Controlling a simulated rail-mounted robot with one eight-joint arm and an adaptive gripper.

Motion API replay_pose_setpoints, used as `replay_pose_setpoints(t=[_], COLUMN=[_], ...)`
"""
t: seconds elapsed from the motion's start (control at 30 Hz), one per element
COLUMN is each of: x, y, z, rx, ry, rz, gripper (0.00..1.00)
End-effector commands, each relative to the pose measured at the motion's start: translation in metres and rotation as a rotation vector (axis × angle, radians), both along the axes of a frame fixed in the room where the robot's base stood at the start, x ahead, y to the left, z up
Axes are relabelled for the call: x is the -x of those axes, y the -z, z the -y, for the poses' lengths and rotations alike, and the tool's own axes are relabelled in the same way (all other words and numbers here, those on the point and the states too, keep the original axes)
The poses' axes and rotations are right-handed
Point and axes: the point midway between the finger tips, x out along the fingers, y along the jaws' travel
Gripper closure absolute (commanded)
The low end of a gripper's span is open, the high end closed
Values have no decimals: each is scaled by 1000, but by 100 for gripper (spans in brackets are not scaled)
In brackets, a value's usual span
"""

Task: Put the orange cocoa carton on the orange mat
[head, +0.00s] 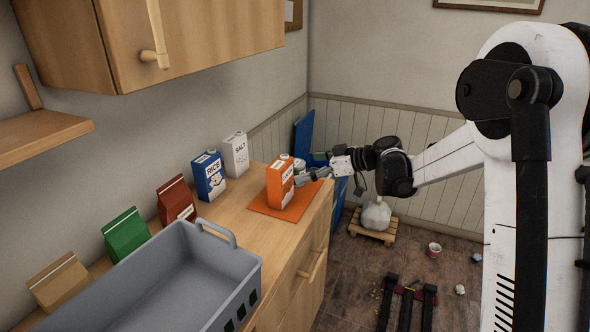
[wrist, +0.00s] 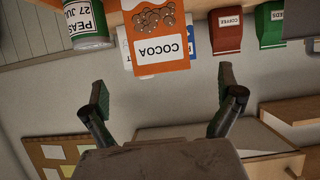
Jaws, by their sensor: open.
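The orange cocoa carton (head: 279,183) stands upright on the orange mat (head: 290,210), which lies on the wooden counter near its far right end. My gripper (head: 308,168) is open, just right of the carton in the head view. In the wrist view, which is upside down, the cocoa carton (wrist: 158,45) shows its label ahead of and between the spread fingers (wrist: 162,82). The fingers appear clear of the carton, with nothing between them.
A peas can (wrist: 86,25) stands close beside the carton. A blue rice carton (head: 209,176), a white salt carton (head: 235,154), a red coffee bag (head: 175,200) and a green bag (head: 125,234) line the wall. A grey crate (head: 232,285) fills the near counter.

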Motion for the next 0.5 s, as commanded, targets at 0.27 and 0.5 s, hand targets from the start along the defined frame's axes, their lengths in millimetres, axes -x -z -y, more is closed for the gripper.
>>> replay_pose_setpoints(t=[0.27, 0.5], x=[6, 22], y=[-6, -17], z=[13, 14], rx=[0, 25], ry=[0, 30], rz=[0, -46], gripper=[0, 0])
